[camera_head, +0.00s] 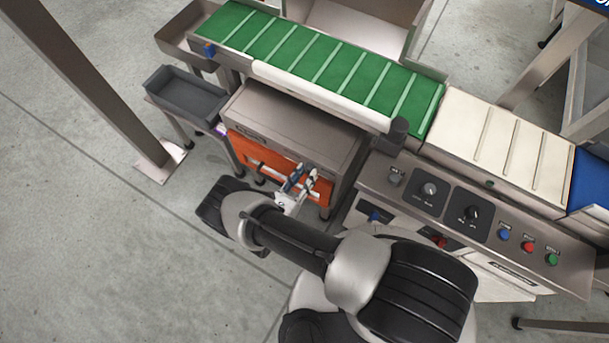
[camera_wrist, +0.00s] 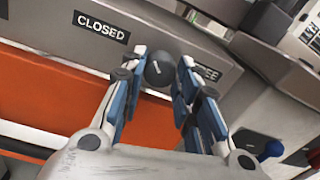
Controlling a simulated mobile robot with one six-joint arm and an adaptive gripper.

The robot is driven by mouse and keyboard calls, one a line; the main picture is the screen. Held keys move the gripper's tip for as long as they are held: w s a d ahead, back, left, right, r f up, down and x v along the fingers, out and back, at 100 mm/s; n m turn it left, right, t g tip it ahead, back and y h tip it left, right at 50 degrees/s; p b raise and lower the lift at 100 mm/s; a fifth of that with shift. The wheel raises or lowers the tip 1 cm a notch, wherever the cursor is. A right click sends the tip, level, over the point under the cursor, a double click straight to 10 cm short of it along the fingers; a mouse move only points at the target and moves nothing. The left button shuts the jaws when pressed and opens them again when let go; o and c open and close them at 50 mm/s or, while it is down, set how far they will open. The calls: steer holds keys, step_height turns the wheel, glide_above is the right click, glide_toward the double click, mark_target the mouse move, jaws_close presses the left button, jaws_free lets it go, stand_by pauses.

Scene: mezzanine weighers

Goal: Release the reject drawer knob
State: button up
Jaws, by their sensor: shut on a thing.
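The knob (camera_wrist: 158,73) is a dark round ball in the wrist view, on the grey housing face above the orange drawer front. My gripper (camera_wrist: 160,68) is shut on it, with one blue-padded finger on each side. A black CLOSED label (camera_wrist: 101,26) is to the knob's upper left. A second label (camera_wrist: 207,72), ending in "EE", is partly covered by the right finger. In the head view my gripper (camera_head: 301,177) is at the right end of the orange drawer front (camera_head: 250,158), and the knob is hidden there.
A grey metal housing (camera_head: 290,125) is over the drawer, under the green belt conveyor (camera_head: 330,65). A control panel (camera_head: 460,210) with dials and coloured buttons is close on the right. A dark grey bin (camera_head: 186,92) stands left. Open floor (camera_head: 120,240) is at the lower left.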

steer(key=shift+c, duration=0.5)
steer(key=shift+m, duration=0.3)
steer(key=m, duration=0.3)
steer(key=shift+m, duration=0.4)
steer(key=m, duration=0.4)
steer(key=shift+r, duration=0.1)
steer(key=m, duration=0.4)
steer(key=shift+m+y, duration=0.3)
steer(key=shift+m+p, duration=0.6)
steer(key=shift+m, duration=1.6)
